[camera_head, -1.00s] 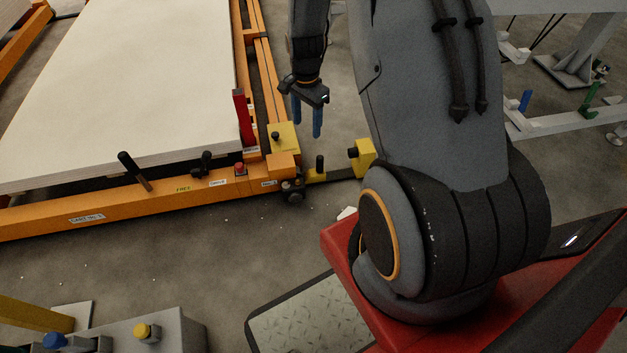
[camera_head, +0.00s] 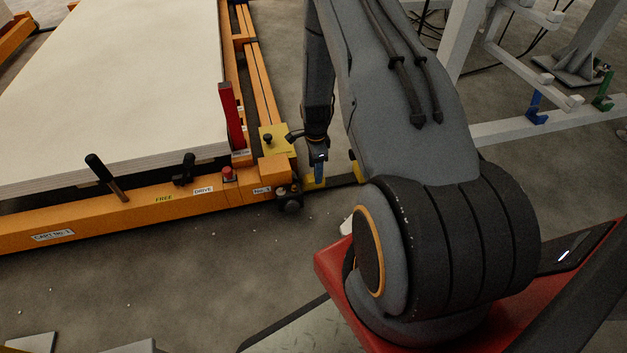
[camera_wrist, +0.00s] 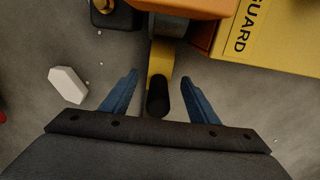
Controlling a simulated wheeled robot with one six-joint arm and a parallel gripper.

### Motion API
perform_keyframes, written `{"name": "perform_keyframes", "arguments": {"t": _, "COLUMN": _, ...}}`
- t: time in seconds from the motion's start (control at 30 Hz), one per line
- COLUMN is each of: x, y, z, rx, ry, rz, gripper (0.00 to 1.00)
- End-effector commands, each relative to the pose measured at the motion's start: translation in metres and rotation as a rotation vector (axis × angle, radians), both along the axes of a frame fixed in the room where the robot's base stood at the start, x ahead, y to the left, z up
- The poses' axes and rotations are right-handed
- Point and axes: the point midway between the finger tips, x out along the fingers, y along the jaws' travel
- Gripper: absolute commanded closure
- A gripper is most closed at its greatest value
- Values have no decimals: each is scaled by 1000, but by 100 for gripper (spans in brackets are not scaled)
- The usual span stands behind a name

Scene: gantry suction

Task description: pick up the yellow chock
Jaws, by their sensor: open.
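The yellow chock (camera_head: 313,184) lies on the floor by the cart's front right corner, partly hidden behind my gripper (camera_head: 319,172) in the head view. In the wrist view the chock (camera_wrist: 160,58) is a narrow yellow piece with an upright black handle (camera_wrist: 158,96). My gripper (camera_wrist: 160,80) is open. Its blue fingers stand on either side of the handle, with a visible gap on both sides. The chock's far end runs up to the orange cart frame. How far the fingertips are above the floor I cannot tell.
The orange cart (camera_head: 130,207) carries a large pale board (camera_head: 110,90). A yellow box marked GUARD (camera_wrist: 272,38) is close to the right in the wrist view. A dark caster (camera_wrist: 114,14) is at upper left. A white block (camera_wrist: 68,85) lies on the floor to the left.

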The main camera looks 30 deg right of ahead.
Motion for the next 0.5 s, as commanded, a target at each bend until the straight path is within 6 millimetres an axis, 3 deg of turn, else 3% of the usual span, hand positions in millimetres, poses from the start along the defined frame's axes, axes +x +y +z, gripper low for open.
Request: {"name": "perform_keyframes", "arguments": {"t": 0.5, "x": -1, "y": 0, "z": -50, "rx": -1, "ry": -2, "rz": 1, "gripper": 45}}
